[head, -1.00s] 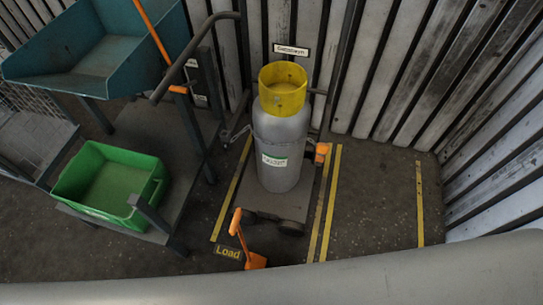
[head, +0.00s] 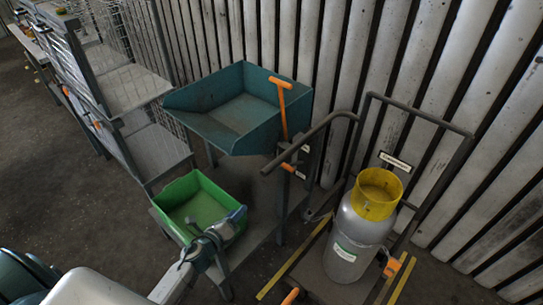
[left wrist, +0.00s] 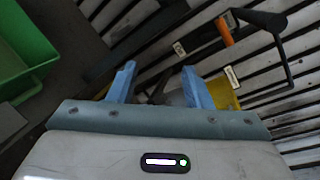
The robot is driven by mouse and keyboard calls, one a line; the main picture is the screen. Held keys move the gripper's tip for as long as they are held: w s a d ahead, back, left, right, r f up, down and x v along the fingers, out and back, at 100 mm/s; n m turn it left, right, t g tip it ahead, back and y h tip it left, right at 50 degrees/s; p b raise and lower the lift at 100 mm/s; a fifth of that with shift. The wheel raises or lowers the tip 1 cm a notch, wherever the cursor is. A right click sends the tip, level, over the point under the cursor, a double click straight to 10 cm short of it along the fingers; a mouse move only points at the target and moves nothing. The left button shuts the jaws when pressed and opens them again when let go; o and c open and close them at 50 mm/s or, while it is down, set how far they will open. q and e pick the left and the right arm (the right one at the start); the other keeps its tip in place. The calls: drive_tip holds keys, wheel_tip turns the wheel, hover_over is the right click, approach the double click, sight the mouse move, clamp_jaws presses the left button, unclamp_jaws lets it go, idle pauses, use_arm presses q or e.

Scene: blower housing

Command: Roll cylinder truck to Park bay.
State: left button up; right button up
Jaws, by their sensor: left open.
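The cylinder truck (head: 420,114) stands at the lower right of the head view, its dark tubular frame against the ribbed wall. It carries an upright grey cylinder (head: 350,238) with a yellow collar (head: 377,190). The collar also shows partly behind a finger in the left wrist view (left wrist: 222,92). Yellow floor lines (head: 292,266) run beside the truck; no Park label is readable. My left gripper (head: 228,222) is open and empty, in front of the green bin in the head view and left of the truck, apart from it. Its blue fingers (left wrist: 158,76) show in the left wrist view. My right gripper is out of view.
A teal tray (head: 235,110) with an orange lever (head: 282,100) stands behind. Wire-sided shelving (head: 155,150) is farther left. The floor at left is clear.

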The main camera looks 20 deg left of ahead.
sight(271, 168)
use_arm(q)
drive_tip(key=w+d+r+m+t+h+p, duration=0.15)
drive_tip(key=d+r+m+h, duration=0.25)
drive_tip(key=r+m, duration=0.8)
drive_tip(key=w+d+p, duration=0.1)
drive_tip(key=w, duration=0.2)
drive_tip(key=w+d+r+n+p, duration=0.1)
drive_tip(key=w, duration=0.2)
drive_tip(key=w+d+n+p, duration=0.1)
drive_tip(key=w, duration=0.2)
drive_tip(key=shift+w+d+r, duration=0.2)
drive_tip(key=shift+d, duration=0.05)
drive_tip(key=shift+w+d+f, duration=0.1)
drive_tip(key=shift+w+d, duration=0.1)
drive_tip(key=shift+w, duration=0.35)
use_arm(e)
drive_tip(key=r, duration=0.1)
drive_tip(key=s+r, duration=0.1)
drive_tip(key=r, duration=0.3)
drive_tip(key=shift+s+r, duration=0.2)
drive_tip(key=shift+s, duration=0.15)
use_arm(q)
clamp_jaws()
